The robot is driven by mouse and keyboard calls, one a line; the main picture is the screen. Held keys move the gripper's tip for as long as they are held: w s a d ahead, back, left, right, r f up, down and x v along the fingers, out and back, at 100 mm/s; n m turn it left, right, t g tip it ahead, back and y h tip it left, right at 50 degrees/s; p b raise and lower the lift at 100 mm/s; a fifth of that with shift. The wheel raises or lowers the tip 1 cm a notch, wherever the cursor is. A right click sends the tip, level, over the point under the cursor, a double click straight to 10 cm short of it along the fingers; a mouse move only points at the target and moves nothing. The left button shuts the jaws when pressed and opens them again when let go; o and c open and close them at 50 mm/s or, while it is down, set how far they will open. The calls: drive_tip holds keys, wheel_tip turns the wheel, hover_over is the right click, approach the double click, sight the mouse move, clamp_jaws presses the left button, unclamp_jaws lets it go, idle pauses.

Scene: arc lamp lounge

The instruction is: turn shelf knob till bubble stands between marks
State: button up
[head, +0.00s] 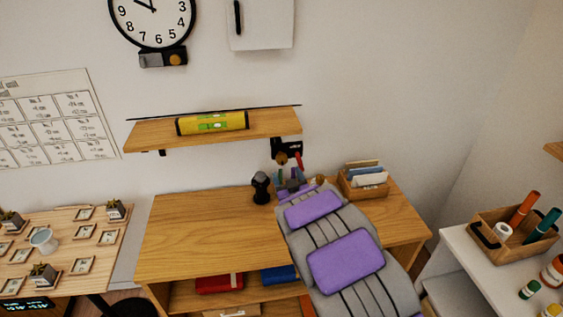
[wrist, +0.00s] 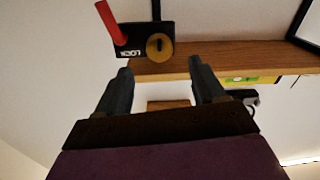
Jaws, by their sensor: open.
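The wooden wall shelf (head: 262,130) carries a yellow spirit level (head: 184,127) with a green vial; its bubble is too small to read against the marks. A black bracket (head: 292,146) sits under the shelf's right end, with a round brass-coloured knob (head: 282,158) and a red lever (head: 299,161). The wrist view, which looks upside down, shows the knob (wrist: 160,46), the red lever (wrist: 112,20) and the shelf (wrist: 225,58). My gripper (wrist: 162,86) is open and empty, its fingers pointing at the knob without enclosing it. In the head view my gripper (head: 290,181) is just below the knob.
Below is a wooden desk (head: 205,240) with a dark object (head: 261,188) left of my gripper and a card box (head: 364,182) to the right. A side table with plants (head: 115,210) stands left, and a white counter with a wooden caddy (head: 515,240) right.

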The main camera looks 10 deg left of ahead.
sight(282, 161)
drive_tip(key=shift+b+x, duration=0.75)
drive_tip(key=shift+x, duration=4)
drive_tip(key=c, duration=1)
